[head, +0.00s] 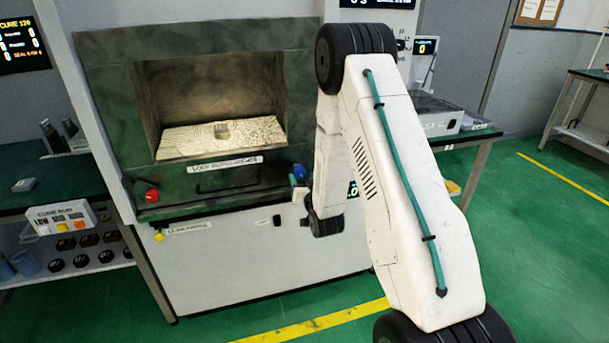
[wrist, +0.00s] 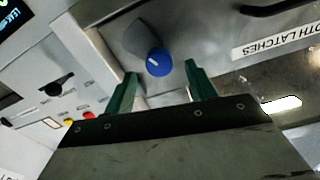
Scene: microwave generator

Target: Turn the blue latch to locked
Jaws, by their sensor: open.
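The blue latch (wrist: 158,62) is a round knob with a short white mark, on a grey mount on the machine's front. It also shows in the head view (head: 299,172), at the right end of the ledge under the open chamber, partly beside my arm. My gripper (wrist: 160,74) is open in the wrist view, with one green finger on either side of the latch and just short of it. I see no contact. In the head view my gripper is mostly hidden by my arm.
A red knob (head: 152,195) sits at the ledge's left end. A dark handle (head: 228,187) lies between the knobs, below a label (head: 226,162). The lit chamber (head: 215,100) is open. Several small knobs and coloured buttons (wrist: 88,115) are on the panel left in the wrist view.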

